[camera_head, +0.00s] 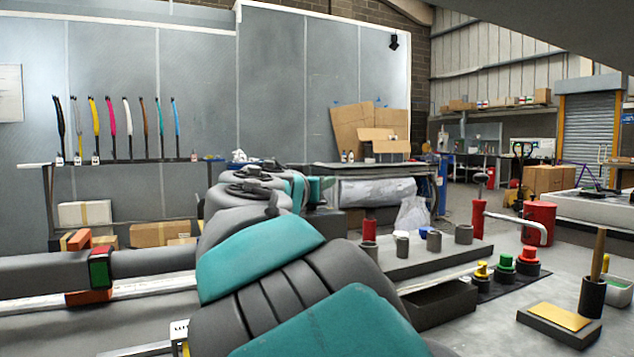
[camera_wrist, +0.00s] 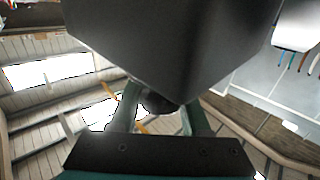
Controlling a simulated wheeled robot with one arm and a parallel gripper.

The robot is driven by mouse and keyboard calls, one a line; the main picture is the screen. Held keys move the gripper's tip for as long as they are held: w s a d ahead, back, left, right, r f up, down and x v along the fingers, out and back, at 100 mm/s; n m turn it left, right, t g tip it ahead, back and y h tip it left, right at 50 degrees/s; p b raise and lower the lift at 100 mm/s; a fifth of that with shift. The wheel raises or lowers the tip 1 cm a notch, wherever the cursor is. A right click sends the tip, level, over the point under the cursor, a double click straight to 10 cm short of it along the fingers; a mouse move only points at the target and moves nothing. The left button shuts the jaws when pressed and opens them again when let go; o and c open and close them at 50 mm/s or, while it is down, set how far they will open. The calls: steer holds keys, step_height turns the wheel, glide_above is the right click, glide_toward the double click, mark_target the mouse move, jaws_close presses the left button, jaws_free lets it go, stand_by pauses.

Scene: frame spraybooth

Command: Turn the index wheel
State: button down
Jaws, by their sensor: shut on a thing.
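In the wrist view, my gripper (camera_wrist: 158,106) has its two grey-green fingers on either side of a dark rounded piece (camera_wrist: 157,102) and is shut on it. This piece sits under a large dark block (camera_wrist: 175,45) that fills the top middle of that view. I cannot tell whether the piece is part of the index wheel. In the head view, my grey and teal arm covers the middle foreground, and I cannot make out the gripper's fingers or a clear index wheel there.
Right of my arm, a grey bench (camera_head: 430,258) bears several cups. Yellow, green and red knobs (camera_head: 505,264) stand beside it. A tray with a yellow pad (camera_head: 558,317) lies at front right. A rack of coloured hoses (camera_head: 128,130) stands at left. Open floor shows at right.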

steer(key=shift+f+n+t+y+b, duration=0.15)
steer(key=shift+n+t+y+b, duration=0.2)
steer(key=shift+y+b, duration=0.25)
steer(key=shift+n+y+b, duration=0.35)
steer(key=shift+y, duration=0.15)
steer(key=shift+a+n+t+y+b, duration=0.3)
steer(key=shift+n+y, duration=0.4)
steer(key=shift+y, duration=0.3)
steer(key=n+y, duration=0.1)
steer(key=y, duration=0.1)
steer(key=n+y+p, duration=0.1)
steer(key=y, duration=0.1)
steer(key=a+n+y, duration=0.1)
steer(key=shift+a+r+y+p, duration=0.1)
steer(key=shift+r+y+p, duration=0.15)
steer(key=shift+y+p, duration=0.15)
steer(key=shift+a+f+n+g+y+p, duration=0.1)
steer(key=shift+a+n+g+y+p, duration=0.3)
steer(key=shift+n+y, duration=0.75)
steer(key=shift+a+f+n+g+y+b, duration=0.1)
steer(key=shift+n+g+y, duration=0.6)
steer(key=shift+y, duration=0.65)
steer(key=shift+s+r+n+y, duration=0.1)
steer(key=shift+r+n+y, duration=0.05)
steer(key=shift+n+y, duration=0.2)
steer(key=shift+n+g+y, duration=0.25)
steer(key=shift+n+y, duration=0.05)
steer(key=shift+y, duration=0.05)
